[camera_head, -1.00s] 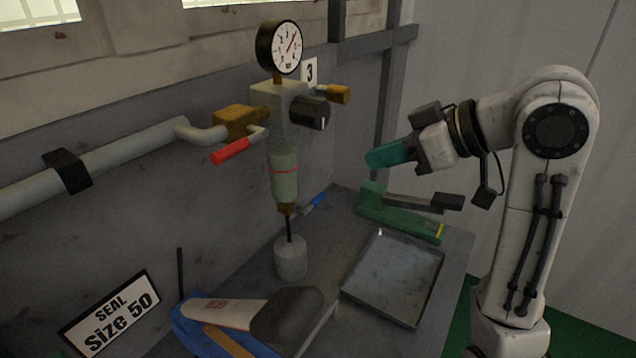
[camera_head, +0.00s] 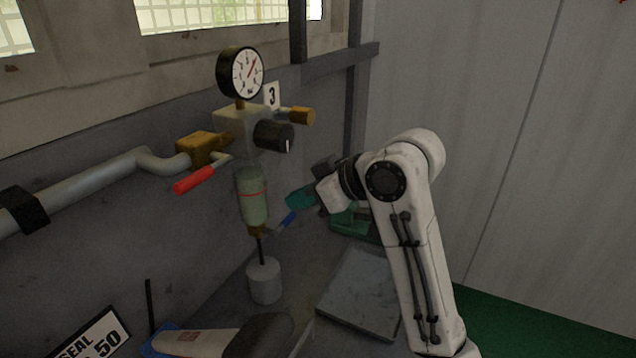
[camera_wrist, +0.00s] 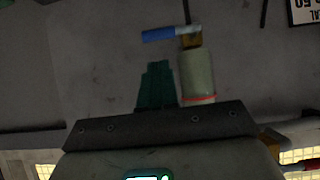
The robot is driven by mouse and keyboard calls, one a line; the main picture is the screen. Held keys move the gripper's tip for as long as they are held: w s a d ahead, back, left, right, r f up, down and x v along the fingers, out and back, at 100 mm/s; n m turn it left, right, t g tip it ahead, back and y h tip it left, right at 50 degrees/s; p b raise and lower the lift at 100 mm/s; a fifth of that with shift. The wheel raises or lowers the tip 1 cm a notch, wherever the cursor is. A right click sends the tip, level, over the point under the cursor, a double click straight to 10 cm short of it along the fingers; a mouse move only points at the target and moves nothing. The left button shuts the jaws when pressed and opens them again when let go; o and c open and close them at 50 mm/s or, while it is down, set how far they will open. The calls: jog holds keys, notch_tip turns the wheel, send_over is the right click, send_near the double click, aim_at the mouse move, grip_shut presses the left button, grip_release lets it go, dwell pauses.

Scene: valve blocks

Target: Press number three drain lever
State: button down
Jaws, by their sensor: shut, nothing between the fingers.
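The valve block marked with a 3 tag (camera_head: 272,95) hangs on the wall, with a round gauge (camera_head: 241,74) on top and a black knob (camera_head: 274,136) in front. Below it is a green-grey bowl with a red line (camera_head: 252,196). The blue drain lever (camera_head: 285,221) sticks out to the right at the bowl's bottom; in the wrist view it is the blue handle (camera_wrist: 158,34) beside the brass drain fitting (camera_wrist: 192,41). My gripper (camera_head: 296,198) has green fingers, shut and empty, close to the lever's outer end. In the wrist view the fingertips (camera_wrist: 157,68) sit short of the lever, with a visible gap.
A red lever (camera_head: 194,180) sits on the pipe at left. A grey cup (camera_head: 264,282) stands under the drain. A tray (camera_head: 358,296) lies on the bench, and a green tool (camera_head: 352,222) is partly behind my arm.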

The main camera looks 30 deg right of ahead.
jog(key=shift+w+a+f, duration=0.1)
jog(key=shift+w+f, duration=0.05)
jog(key=shift+f, duration=1.05)
